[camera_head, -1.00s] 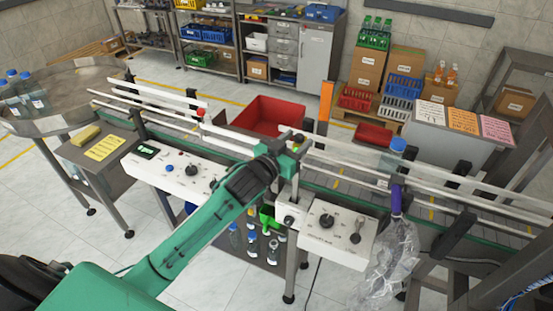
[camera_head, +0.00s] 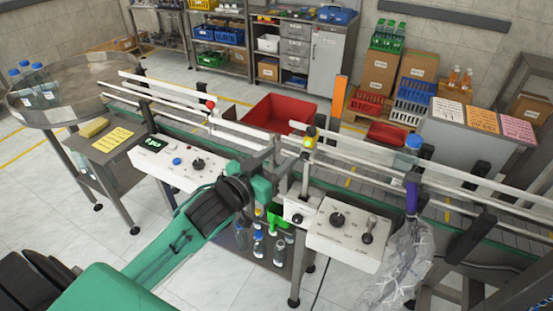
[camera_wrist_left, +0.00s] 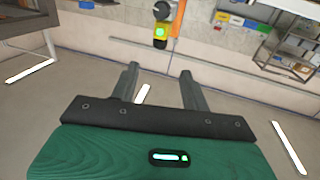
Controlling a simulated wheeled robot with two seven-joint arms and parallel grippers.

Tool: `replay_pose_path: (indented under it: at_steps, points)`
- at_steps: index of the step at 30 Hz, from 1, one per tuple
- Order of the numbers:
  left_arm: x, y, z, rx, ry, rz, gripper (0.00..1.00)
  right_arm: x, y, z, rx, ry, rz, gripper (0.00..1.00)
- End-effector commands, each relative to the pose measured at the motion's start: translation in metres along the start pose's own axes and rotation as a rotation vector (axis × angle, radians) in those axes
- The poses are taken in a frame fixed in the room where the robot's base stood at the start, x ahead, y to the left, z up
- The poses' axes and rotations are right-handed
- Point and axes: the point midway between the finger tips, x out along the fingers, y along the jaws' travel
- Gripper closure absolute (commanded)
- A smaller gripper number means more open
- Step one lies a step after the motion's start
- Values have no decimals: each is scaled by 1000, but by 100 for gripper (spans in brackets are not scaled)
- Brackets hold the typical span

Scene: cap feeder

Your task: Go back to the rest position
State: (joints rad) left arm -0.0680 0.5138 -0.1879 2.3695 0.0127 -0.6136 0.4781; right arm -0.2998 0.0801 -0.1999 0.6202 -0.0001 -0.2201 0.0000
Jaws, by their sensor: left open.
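My left arm comes in from the lower left of the head view, with green links and a dark wrist. My left gripper (camera_head: 272,150) is in front of the conveyor rails (camera_head: 370,166), near the middle. In the left wrist view the two dark fingers of the left gripper (camera_wrist_left: 158,72) stand apart with nothing between them; grey floor shows in the gap. A small yellow sensor with a green light (camera_wrist_left: 160,32) is beyond the fingertips; it also shows in the head view (camera_head: 310,138). My right gripper is in neither view.
White control boxes (camera_head: 183,163) and (camera_head: 343,230) flank the arm. A round metal table (camera_head: 90,95) with blue-capped bottles stands left. A red bin (camera_head: 278,112) lies behind the rails. A blue-capped bottle (camera_head: 413,145) and a plastic bag (camera_head: 402,265) are at right.

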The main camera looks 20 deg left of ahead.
Motion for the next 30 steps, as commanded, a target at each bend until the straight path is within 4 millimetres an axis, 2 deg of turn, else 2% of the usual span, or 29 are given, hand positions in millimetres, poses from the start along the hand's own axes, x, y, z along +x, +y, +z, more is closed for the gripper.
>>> replay_pose_path:
  at_steps: [9, 11, 14, 17, 18, 21, 24, 30]
  points:
    - [-1, 0, 5, -1, -17, -7, 54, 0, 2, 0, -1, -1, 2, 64]
    - [-5, 0, 16, -3, -55, -22, 54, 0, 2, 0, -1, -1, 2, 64]
    - [-20, 2, 54, -10, -187, -67, 54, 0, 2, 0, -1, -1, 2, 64]
    - [-51, 6, 108, -11, -395, -120, 54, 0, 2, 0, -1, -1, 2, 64]
    - [-67, 9, 129, -11, -487, -136, 54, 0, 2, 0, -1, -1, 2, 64]
    - [-107, 18, 172, -10, -692, -156, 54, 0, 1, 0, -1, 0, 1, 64]
    - [-144, 29, 202, -11, -861, -156, 54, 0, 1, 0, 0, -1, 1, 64]
    - [-211, 50, 239, -23, -1135, -128, 54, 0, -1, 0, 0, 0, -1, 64]
